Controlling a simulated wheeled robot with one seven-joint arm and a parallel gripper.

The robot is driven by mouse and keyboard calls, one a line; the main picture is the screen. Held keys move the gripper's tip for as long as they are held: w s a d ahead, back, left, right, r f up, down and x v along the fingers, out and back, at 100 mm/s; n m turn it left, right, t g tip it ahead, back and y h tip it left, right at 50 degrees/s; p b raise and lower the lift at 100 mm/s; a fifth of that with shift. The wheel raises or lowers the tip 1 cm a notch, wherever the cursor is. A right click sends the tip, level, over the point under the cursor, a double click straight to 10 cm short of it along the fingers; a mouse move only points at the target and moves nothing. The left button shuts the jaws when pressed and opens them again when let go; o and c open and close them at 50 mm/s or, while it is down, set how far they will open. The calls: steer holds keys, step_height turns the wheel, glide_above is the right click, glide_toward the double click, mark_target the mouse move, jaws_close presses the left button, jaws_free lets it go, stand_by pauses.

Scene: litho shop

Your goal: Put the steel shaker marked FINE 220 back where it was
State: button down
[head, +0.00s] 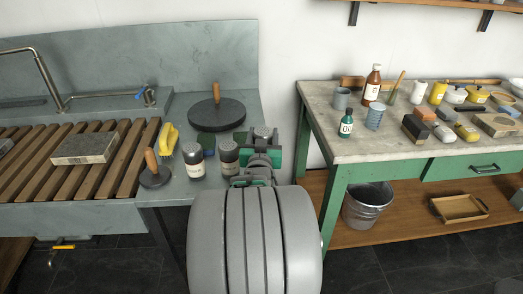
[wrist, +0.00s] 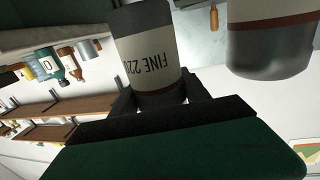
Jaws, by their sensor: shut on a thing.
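The steel shaker marked FINE 220 (wrist: 148,48) is between the fingers of my gripper (wrist: 158,98), its pale label readable in the wrist view. In the head view its grey lid (head: 265,132) shows above my gripper (head: 262,155), with most of its body hidden. I cannot tell whether its base touches the grey stone counter (head: 178,190). Two similar shakers stand to its left on the counter: a near one (head: 228,158) and a farther-left one (head: 193,160). One of them shows large in the wrist view (wrist: 268,45), apart from the held one; its marking is not readable.
A slatted rack holds a stone (head: 85,148). Right, across a gap, is a crowded green-legged bench (head: 350,148).

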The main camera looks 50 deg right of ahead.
steer(key=shift+s+f+b, duration=0.1)
steer(key=shift+f+b, duration=0.2)
steer(key=shift+f, duration=1.5)
steer(key=shift+f, duration=0.1)
steer(key=shift+f, duration=0.15)
steer(key=c, duration=0.5)
jaws_free()
steer(key=shift+r, duration=0.25)
steer(key=v, duration=0.7)
steer(key=shift+s+a+f+b, duration=0.1)
steer(key=shift+s+a+b, duration=0.05)
steer(key=shift+a+b, duration=0.15)
